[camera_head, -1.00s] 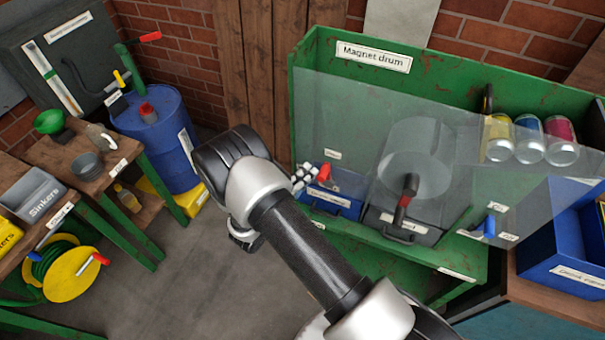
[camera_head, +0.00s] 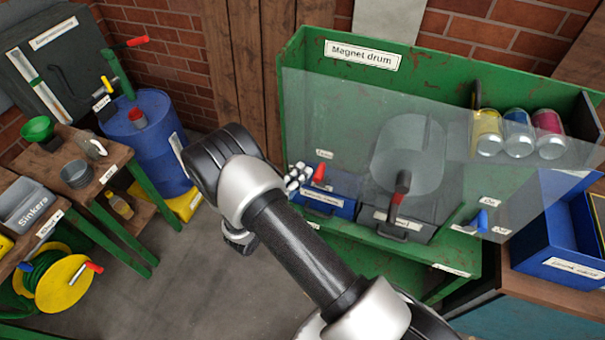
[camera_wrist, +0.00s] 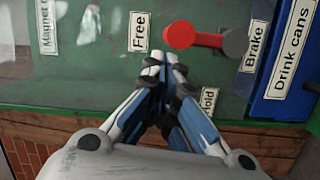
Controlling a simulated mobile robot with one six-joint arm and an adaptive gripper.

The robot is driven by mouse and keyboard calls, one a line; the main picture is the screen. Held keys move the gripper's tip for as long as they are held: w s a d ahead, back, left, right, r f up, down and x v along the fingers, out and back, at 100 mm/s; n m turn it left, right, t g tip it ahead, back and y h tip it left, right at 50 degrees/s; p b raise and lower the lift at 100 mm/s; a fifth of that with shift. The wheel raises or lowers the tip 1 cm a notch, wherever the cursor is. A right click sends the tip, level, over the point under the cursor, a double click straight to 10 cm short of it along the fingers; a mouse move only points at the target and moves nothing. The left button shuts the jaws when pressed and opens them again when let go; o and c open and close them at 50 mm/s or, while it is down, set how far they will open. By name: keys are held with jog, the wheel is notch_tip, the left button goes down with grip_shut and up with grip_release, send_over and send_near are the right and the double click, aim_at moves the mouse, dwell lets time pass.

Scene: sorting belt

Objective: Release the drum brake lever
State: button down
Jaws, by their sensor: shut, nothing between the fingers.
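The red-knobbed lever (camera_wrist: 190,37) has a grey pivot (camera_wrist: 235,43) in the wrist view. Its red end points at the "Free" label (camera_wrist: 139,31), away from the "Brake" label (camera_wrist: 250,46). A "Hold" label (camera_wrist: 209,100) is partly hidden by a finger. My gripper (camera_wrist: 163,58) is shut and empty, its fingertips just beside and below the red knob; I cannot tell whether they touch. In the head view the lever (camera_head: 319,172) stands behind a blue box, with my gripper (camera_head: 299,177) at its left.
The blue box (camera_head: 322,203) sits in front of the lever; its label reads "Drink cans" in the wrist view. A clear guard panel (camera_head: 345,110) slopes over the green magnet drum machine (camera_head: 430,75). A dark bin (camera_head: 395,223) is to the right. Open floor lies left.

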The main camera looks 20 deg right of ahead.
jog(key=s+a+r, duration=0.1)
jog(key=s+a, duration=0.3)
jog(key=a, duration=0.6)
jog(key=shift+s+a+b, duration=0.2)
jog(key=shift+s+b, duration=0.05)
jog(key=shift+b, duration=0.15)
